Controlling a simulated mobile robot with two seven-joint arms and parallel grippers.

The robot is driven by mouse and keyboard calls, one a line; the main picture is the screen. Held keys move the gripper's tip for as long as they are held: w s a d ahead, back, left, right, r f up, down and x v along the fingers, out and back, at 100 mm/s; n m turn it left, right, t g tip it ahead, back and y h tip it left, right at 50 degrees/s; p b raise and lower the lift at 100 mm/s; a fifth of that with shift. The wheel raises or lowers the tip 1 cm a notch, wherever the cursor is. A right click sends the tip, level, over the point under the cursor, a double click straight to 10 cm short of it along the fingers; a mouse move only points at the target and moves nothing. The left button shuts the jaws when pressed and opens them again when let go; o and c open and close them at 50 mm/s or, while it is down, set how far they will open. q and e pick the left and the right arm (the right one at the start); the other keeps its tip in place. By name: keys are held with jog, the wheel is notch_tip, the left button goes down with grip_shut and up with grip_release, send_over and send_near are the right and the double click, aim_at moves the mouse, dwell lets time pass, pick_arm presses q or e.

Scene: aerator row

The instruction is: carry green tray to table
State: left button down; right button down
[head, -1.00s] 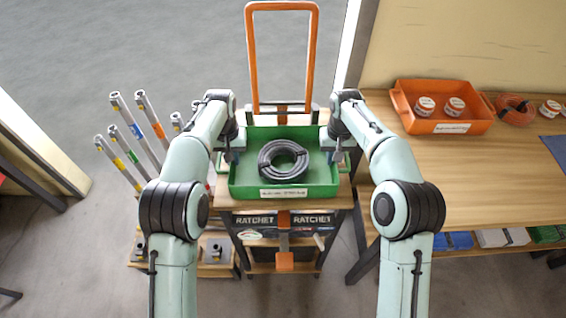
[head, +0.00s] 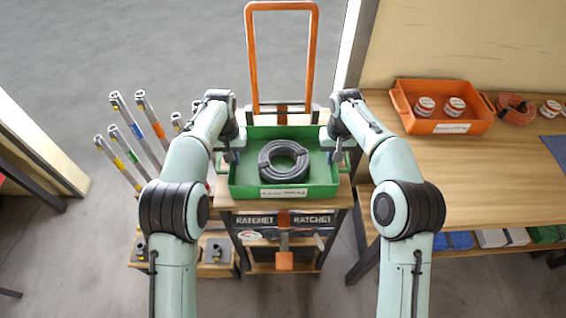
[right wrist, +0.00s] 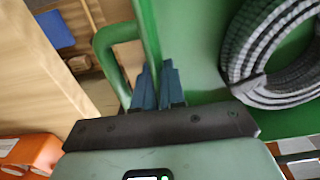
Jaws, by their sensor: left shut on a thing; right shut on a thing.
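The green tray (head: 250,190) is on top of the cart with the orange handle, in the middle of the head view. A dark coiled hose (head: 284,161) lies in it, and a white label is on its front wall. My left gripper (head: 229,158) is shut on the tray's left side. My right gripper (head: 337,158) is shut on its right side. In the right wrist view the fingers (right wrist: 158,88) sit at the green wall, beside the looped handle (right wrist: 118,55). I cannot tell whether the tray touches the cart top.
A wooden table (head: 470,195) stands at the right, holding an orange tray (head: 442,107) with white-lidded tins and an orange coil (head: 515,109). Its front part is clear. The cart's orange handle (head: 252,60) rises behind the green tray. A rack of upright tubes (head: 133,122) stands left.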

pick_arm(q)
jog(key=shift+r, duration=0.15)
pick_arm(e)
jog(key=shift+r, duration=0.2)
